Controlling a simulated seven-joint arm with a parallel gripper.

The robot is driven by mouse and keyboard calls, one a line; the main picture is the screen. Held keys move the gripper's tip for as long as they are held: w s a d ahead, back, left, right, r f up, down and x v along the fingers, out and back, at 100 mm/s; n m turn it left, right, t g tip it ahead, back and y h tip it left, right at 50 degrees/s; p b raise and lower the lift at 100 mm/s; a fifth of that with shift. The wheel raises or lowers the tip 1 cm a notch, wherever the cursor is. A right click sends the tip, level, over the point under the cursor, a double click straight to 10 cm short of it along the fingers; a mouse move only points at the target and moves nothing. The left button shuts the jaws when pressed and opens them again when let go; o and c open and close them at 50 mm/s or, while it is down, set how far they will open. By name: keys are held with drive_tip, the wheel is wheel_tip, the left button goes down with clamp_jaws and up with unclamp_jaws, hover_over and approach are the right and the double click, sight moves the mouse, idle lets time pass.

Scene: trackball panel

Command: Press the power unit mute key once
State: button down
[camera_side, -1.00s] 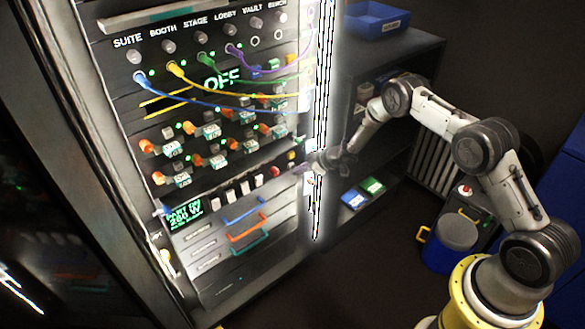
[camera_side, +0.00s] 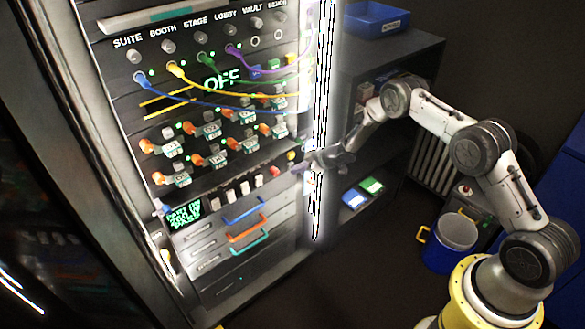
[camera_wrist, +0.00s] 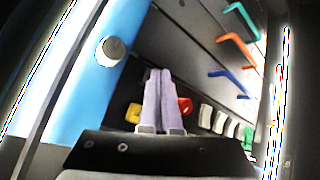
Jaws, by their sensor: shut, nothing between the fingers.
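The power unit, with a green-lit text display (camera_side: 184,215), is in the rack in the side view. Its row of pale keys (camera_side: 231,195) runs up to the right to a red key (camera_side: 275,171); a yellow part (camera_side: 290,155) lies further right. No mute label is readable. My gripper (camera_side: 302,170) is shut and empty, just right of the red key in the side view. In the wrist view its fingers (camera_wrist: 158,72) rise between the yellow part (camera_wrist: 133,112) and the red key (camera_wrist: 184,105), partly covering the red key. Whether they touch anything cannot be told.
Patch cables (camera_side: 220,100) and orange-tipped switches (camera_side: 150,146) fill the panel above. Drawers with blue, orange and teal handles (camera_side: 247,230) lie below. A bright vertical rack edge (camera_side: 318,215) is beside my gripper. A blue bucket (camera_side: 441,258) stands on the floor.

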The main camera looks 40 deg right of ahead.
idle(0.4)
drive_tip(key=shift+s+r, duration=0.1)
drive_tip(key=shift+s, duration=0.65)
drive_tip(key=shift+s, duration=0.1)
drive_tip(key=shift+s, duration=2.45)
